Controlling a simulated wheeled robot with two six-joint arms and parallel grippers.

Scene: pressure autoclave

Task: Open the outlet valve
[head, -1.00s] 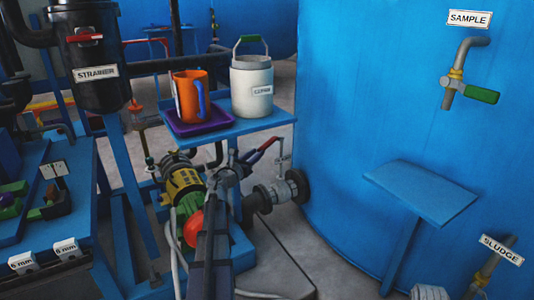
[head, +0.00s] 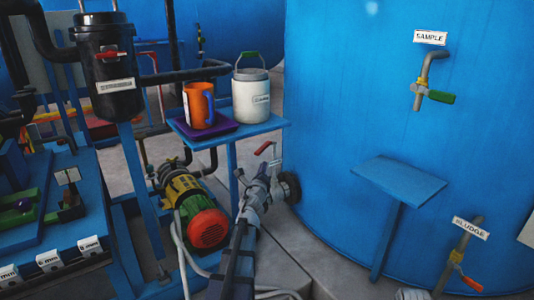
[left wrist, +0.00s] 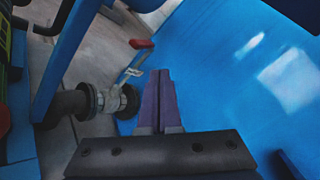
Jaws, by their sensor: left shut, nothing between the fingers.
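The outlet valve is low on the big blue tank, beside the pump. Its red-tipped lever (head: 264,148) shows in the head view just beyond my left gripper (head: 268,170), which hides most of the valve body. The dark pipe flange (head: 291,186) shows to the right of the gripper. In the left wrist view the red lever tip (left wrist: 141,43) and the grey valve body (left wrist: 115,100) lie left of my left gripper (left wrist: 160,72). Its fingers are shut and empty, close to the lever; contact cannot be told.
A pump with a red end (head: 208,228) stands left of my arm. A blue stand (head: 255,128) above holds an orange mug (head: 199,105) and a white canister (head: 251,100). A small blue shelf (head: 398,182) and a sludge valve (head: 463,270) are at right.

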